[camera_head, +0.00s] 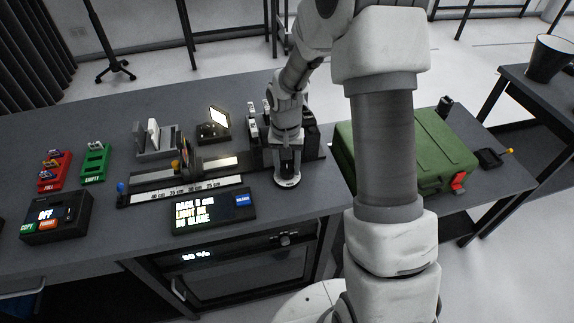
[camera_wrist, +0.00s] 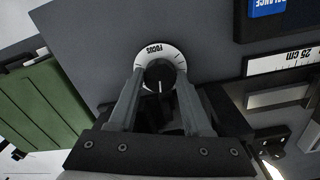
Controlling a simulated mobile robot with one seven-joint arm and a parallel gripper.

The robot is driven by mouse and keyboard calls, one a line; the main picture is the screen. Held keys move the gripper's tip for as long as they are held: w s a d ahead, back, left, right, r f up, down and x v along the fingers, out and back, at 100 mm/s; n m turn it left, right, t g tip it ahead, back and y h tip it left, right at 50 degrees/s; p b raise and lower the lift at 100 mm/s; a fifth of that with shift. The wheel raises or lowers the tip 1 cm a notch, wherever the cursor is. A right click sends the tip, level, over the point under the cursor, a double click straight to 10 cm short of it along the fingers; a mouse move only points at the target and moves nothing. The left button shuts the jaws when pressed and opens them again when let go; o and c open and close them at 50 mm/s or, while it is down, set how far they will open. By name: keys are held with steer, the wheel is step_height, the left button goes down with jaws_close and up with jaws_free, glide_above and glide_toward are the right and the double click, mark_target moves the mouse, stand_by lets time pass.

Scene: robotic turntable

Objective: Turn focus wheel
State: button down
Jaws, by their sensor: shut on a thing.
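The focus wheel (camera_wrist: 159,76) is a dark round knob with a pale pointer line, set in a white dial marked FOCUS (camera_wrist: 160,52). In the wrist view it sits at the upper middle, between the fingertips. My gripper (camera_wrist: 160,84) is shut on the wheel, one finger at each side. In the head view my gripper (camera_head: 287,172) reaches down over the counter at the right end of the scale rail (camera_head: 190,176). There the arm hides the wheel, and only part of the white dial edge (camera_head: 287,184) shows below the gripper.
A display box (camera_head: 213,211) with lit text and a blue button stands left of my gripper. A green case (camera_head: 432,150) stands to the right. A lit lamp (camera_head: 218,119), grey holder (camera_head: 155,140), red rack (camera_head: 54,172) and green rack (camera_head: 95,163) stand further left.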

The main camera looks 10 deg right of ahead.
mark_target(286, 170)
steer(key=n, duration=0.6)
steer(key=shift+n, duration=0.3)
stand_by(0.4)
steer(key=shift+c, duration=1.7)
jaws_free()
step_height(286, 170, up, 18)
steer(key=p, duration=0.1)
steer(key=shift+a+f+p, duration=0.15)
steer(key=shift+f+p, duration=0.1)
steer(key=shift+p, duration=0.1)
